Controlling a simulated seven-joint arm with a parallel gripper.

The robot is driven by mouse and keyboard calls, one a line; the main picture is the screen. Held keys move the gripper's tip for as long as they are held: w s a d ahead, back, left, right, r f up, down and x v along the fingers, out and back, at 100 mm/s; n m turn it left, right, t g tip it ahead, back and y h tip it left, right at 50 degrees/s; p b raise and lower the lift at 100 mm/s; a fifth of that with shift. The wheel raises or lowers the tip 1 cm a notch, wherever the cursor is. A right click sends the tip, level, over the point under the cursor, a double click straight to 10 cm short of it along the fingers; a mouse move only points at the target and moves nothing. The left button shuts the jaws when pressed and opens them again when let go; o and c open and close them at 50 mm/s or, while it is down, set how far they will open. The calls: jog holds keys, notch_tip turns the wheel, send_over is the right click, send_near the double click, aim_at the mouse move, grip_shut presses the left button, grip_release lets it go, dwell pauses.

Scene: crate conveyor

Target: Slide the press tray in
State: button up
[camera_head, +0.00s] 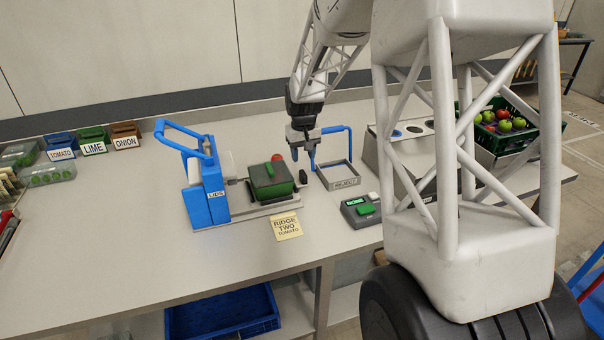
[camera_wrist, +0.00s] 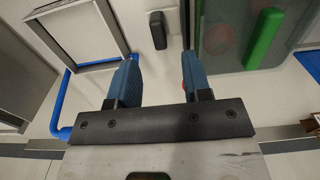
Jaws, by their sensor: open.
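The press tray (camera_head: 256,208) is a pale flat plate running right from the blue press (camera_head: 205,190), which is marked LIDS. A box with a green lid (camera_head: 268,182) sits on the tray outside the press. It also shows at the right of the wrist view (camera_wrist: 232,45), with a reddish patch seen through it. A dark upright handle (camera_head: 303,178) stands at the tray's right end. My gripper (camera_head: 303,160) is open and empty above this handle. In the wrist view the handle (camera_wrist: 157,30) lies between and beyond my fingertips, apart from both.
A metal REJECT frame (camera_head: 340,174) with a blue bar is just right of my gripper. A green-button box (camera_head: 360,210) stands in front of it. A note (camera_head: 286,226) lies before the tray. A fruit crate (camera_head: 500,132) is far right. The bench's left middle is clear.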

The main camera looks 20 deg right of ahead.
aim_at(303, 172)
jog(key=shift+w+d+f, duration=0.15)
jog(key=shift+w+f, duration=0.1)
jog(key=shift+w, duration=0.15)
jog(key=shift+f, duration=0.1)
jog(key=shift+f, duration=3.85)
grip_shut()
